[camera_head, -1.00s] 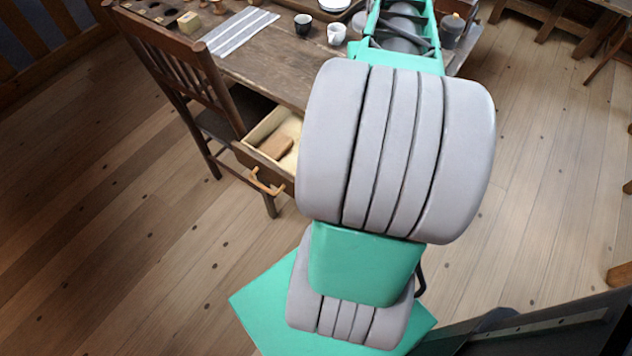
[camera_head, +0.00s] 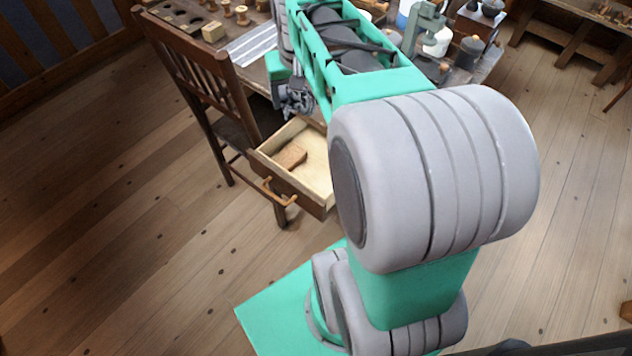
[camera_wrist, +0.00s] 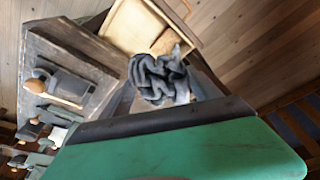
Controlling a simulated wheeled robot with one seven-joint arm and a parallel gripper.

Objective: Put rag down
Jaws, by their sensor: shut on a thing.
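The rag (camera_wrist: 158,78) is a crumpled, dark blue-grey cloth in the middle of the wrist view. My gripper (camera_wrist: 172,84) is shut on it, and the folds hide most of the fingertips. In the head view my gripper (camera_head: 297,101) hangs beside the table's front edge, above and behind the open drawer (camera_head: 322,196). The rag is too small and dark there to tell from the gripper. In the wrist view the drawer (camera_wrist: 124,27) lies beyond the rag, apart from it.
A brown wooden block (camera_head: 291,157) lies in the drawer, with bare floor beside it. A chair (camera_head: 222,72) stands close on the left. My arm hides much of the tabletop.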

